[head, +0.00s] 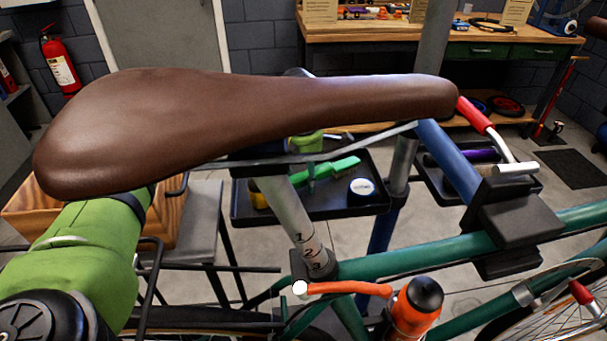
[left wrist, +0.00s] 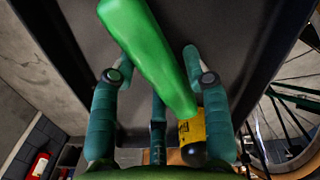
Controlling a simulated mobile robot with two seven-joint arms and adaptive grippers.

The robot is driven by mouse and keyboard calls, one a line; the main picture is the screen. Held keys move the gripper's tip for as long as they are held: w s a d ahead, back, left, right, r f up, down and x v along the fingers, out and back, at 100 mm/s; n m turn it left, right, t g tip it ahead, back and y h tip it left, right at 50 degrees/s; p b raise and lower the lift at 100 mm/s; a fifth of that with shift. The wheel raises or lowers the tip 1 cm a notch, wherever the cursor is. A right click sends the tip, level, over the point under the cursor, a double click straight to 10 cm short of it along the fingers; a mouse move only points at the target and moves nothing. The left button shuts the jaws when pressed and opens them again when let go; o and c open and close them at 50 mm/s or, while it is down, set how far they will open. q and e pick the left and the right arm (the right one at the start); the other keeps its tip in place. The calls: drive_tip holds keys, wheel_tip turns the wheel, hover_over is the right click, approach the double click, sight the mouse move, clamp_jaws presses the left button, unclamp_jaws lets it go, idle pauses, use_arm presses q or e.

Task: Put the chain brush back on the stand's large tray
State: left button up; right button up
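The green chain brush (head: 333,168) is over the stand's large tray (head: 345,210) in the head view, seen past the saddle. Whether it fully rests on the tray floor is hard to tell. In the left wrist view the brush (left wrist: 150,50) runs slantwise between the fingers of my left gripper (left wrist: 158,77). The fingers stand apart with a gap beside the brush, so they do not grip it. In the head view my left gripper (head: 311,180) is small at the brush, partly hidden behind the saddle. My right gripper is out of view.
A brown saddle (head: 250,110) and teal bike frame (head: 420,253) fill the foreground. A round tin (head: 361,188) and yellow container (head: 258,195) are in the large tray. A smaller tray (head: 437,190) stands right. The red-handled clamp (head: 475,115) is near the saddle nose.

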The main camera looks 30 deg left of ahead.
use_arm(q)
drive_tip(key=shift+r, duration=0.1)
drive_tip(key=shift+r, duration=0.25)
wheel_tip(320, 180, up, 12)
drive_tip(key=b, duration=0.1)
drive_tip(key=shift+f, duration=0.15)
drive_tip(key=shift+s+f, duration=0.1)
drive_tip(key=shift+s, duration=0.05)
idle(0.3)
